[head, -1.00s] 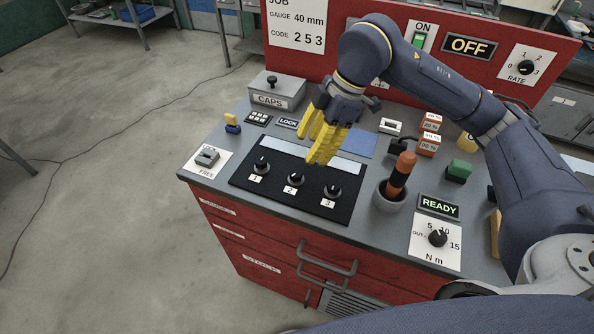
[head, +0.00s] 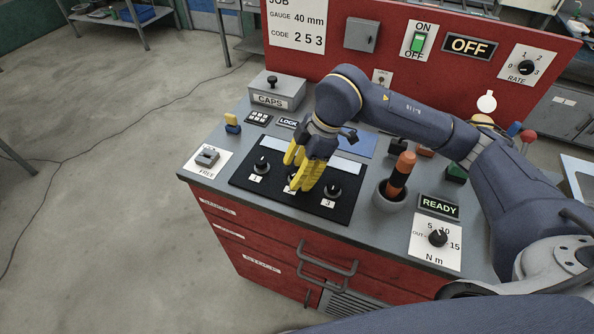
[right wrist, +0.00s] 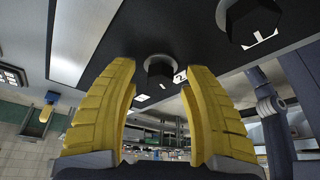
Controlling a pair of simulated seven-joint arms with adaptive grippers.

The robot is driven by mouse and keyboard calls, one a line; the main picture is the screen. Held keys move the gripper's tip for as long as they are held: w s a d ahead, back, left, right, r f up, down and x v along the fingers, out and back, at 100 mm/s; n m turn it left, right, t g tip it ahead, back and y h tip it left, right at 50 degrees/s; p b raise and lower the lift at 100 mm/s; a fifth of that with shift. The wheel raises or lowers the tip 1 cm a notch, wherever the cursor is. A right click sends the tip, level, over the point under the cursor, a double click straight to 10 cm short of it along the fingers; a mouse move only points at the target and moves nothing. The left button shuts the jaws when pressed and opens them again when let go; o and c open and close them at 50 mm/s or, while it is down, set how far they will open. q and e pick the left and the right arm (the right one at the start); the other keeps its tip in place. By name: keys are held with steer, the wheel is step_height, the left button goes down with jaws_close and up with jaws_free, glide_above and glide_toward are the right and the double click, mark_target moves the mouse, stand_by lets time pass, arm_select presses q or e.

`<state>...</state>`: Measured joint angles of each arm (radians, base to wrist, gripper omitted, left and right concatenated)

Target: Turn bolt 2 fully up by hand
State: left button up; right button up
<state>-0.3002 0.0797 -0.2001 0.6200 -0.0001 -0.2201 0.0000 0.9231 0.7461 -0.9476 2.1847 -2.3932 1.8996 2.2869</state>
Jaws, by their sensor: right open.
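The black mat (head: 240,180) carries three black bolts with numbered labels. Bolt 1 (head: 262,164) and bolt 3 (head: 333,190) stand clear in the head view. My right gripper (head: 297,178) has its yellow fingers low over the middle spot, mostly hiding bolt 2. In the right wrist view, a black bolt (right wrist: 159,68) with a label 2 beside it shows between the tips of my open gripper (right wrist: 163,80). I cannot tell whether the fingers touch it. Another, larger-looking bolt (right wrist: 250,20) shows at top right. My left gripper is out of view.
An orange-handled tool (head: 401,170) stands in a grey cup (head: 390,195) right of the mat. A CAPS box (head: 277,95) and LOCK sign (head: 288,123) are behind the mat. A torque dial (head: 438,238) is at front right; a lever switch (head: 207,157) is left.

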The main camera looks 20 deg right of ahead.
steer(key=shift+c, duration=0.6)
jaws_close()
steer(key=shift+n, duration=0.3)
